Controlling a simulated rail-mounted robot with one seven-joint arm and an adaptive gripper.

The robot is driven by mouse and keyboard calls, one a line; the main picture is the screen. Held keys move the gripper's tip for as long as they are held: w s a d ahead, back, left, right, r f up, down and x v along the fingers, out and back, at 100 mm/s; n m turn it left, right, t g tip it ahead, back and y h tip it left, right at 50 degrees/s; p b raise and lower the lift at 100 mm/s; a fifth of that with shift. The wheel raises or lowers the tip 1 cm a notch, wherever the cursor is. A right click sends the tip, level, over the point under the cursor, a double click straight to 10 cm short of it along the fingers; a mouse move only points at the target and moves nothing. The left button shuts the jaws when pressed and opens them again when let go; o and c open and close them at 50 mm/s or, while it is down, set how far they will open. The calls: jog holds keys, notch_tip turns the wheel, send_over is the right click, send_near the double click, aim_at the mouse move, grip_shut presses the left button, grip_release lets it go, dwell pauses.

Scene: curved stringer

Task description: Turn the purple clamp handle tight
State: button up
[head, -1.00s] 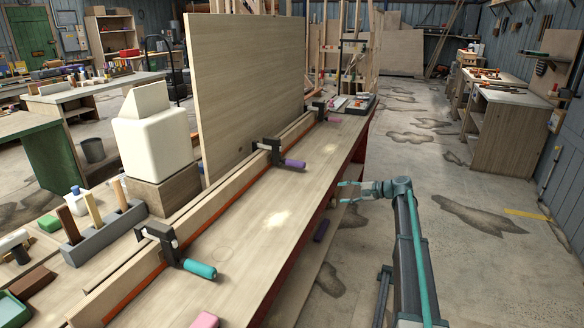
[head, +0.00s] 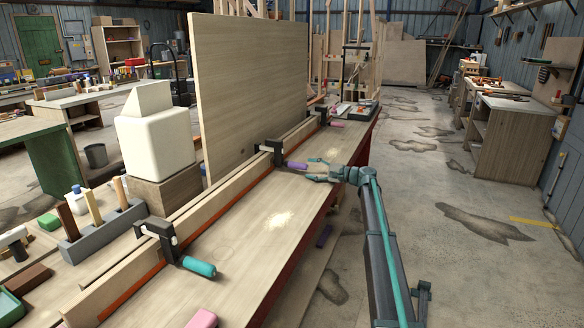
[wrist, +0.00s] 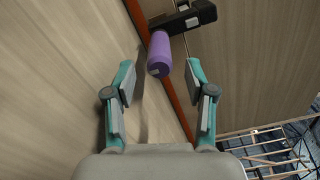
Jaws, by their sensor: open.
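The purple clamp handle (head: 297,166) sticks out from a black clamp (head: 271,152) on the wooden strip along the bench. In the wrist view the purple handle (wrist: 160,54) lies ahead of my gripper, its end pointing toward me, with the black clamp body (wrist: 183,19) beyond it. My gripper (head: 312,172) is over the bench, just right of the handle. In the wrist view my gripper (wrist: 160,75) is open, with its teal fingers apart on either side of the line to the handle. The handle's near end is about level with the fingertips, and I see no contact.
A clamp with a teal handle (head: 199,267) is nearer on the same strip, and one with a pink handle (head: 337,124) is farther along. A tall wooden panel (head: 248,90) stands behind the strip. The bench top (head: 270,222) in front is mostly clear.

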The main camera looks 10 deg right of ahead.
aim_at(295, 166)
jog(key=x, duration=0.8)
jog(key=shift+w+a, duration=0.15)
jog(key=shift+a, duration=0.1)
grip_shut()
